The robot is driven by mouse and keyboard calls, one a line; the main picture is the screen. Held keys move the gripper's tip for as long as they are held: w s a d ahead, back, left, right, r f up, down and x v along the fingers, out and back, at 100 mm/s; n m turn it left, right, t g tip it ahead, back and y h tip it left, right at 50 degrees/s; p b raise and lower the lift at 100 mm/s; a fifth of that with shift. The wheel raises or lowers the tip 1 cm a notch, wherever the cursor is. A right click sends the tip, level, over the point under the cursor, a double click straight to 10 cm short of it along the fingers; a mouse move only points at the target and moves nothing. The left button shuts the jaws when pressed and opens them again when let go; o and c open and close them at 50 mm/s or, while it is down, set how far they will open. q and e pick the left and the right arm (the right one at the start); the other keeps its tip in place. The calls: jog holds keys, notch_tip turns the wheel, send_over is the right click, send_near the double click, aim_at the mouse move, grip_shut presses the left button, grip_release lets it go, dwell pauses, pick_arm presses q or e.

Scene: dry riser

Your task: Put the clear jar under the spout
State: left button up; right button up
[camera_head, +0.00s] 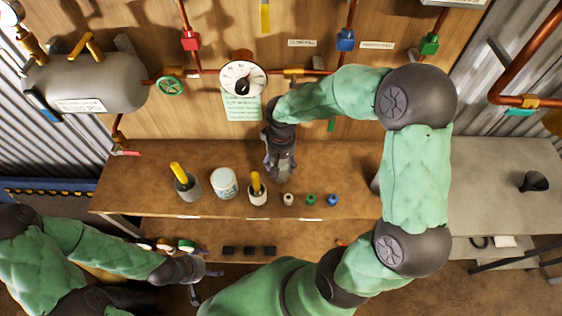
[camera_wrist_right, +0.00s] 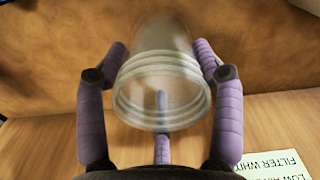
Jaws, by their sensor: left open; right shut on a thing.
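My right gripper (camera_head: 282,168) is low in front of the wooden back wall, over the rear of the bench. In the right wrist view its purple fingers (camera_wrist_right: 160,92) are closed around the clear jar (camera_wrist_right: 162,50). The jar's threaded rim faces the camera, and it looks empty. In the head view the jar is hard to make out behind the gripper. A copper pipe end (camera_head: 118,133) with a red lever hangs down at the wall's left; I cannot tell whether it is the spout. My left gripper (camera_head: 200,281) is open and empty in front of the bench.
A gauge (camera_head: 242,76) and a green handwheel (camera_head: 170,86) are on the wall pipe. The bench's left end is clear.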

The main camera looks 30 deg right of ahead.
jog(key=o, duration=0.9)
jog(key=shift+f, duration=0.1)
jog(key=o, duration=0.4)
jog(key=shift+o, duration=0.2)
